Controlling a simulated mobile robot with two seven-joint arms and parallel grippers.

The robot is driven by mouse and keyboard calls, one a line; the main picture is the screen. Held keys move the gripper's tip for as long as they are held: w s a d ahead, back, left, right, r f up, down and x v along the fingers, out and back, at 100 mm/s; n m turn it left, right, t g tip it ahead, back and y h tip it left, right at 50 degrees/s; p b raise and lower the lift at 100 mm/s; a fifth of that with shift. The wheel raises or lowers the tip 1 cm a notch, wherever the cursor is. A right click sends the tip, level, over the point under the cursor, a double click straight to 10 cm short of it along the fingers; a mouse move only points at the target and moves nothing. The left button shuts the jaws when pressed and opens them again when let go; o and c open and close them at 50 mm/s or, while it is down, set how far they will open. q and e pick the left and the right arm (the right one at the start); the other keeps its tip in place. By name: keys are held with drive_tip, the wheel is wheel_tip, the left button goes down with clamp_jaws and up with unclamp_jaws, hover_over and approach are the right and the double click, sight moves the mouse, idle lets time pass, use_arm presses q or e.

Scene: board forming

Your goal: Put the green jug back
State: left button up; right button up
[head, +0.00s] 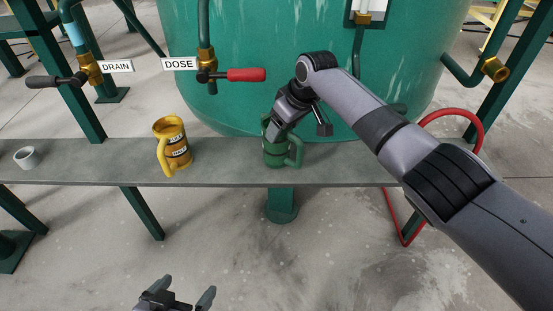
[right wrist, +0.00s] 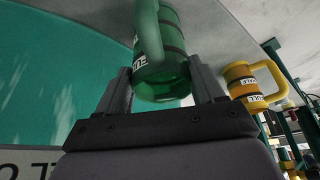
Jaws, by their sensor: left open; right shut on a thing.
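The green jug (head: 276,153) is upright at the grey shelf (head: 225,175), in front of the green tank. My right gripper (head: 280,132) is shut on the jug from above and partly hides its top. In the right wrist view the green jug (right wrist: 160,55) sits between the two fingers of the right gripper (right wrist: 163,88), with a black band and a white label showing. I cannot tell whether its base touches the shelf. My left gripper (head: 178,300) is open and empty at the bottom edge of the head view, well below the shelf.
A yellow jug (head: 172,147) stands left of the green one; it also shows in the right wrist view (right wrist: 250,85). A small grey cup (head: 27,157) is at the shelf's left. DRAIN (head: 117,66) and DOSE (head: 180,64) valves hang above. A red hose (head: 465,112) curves at right.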

drive_tip(key=shift+f, duration=0.25)
drive_tip(key=o, duration=1.2)
drive_tip(key=shift+c, duration=0.2)
drive_tip(key=shift+s+d+r, duration=0.15)
drive_tip(key=shift+r, duration=0.45)
drive_tip(key=shift+p+v, duration=0.85)
drive_tip(key=shift+v, duration=2.05)
drive_tip(key=shift+s+f, duration=0.1)
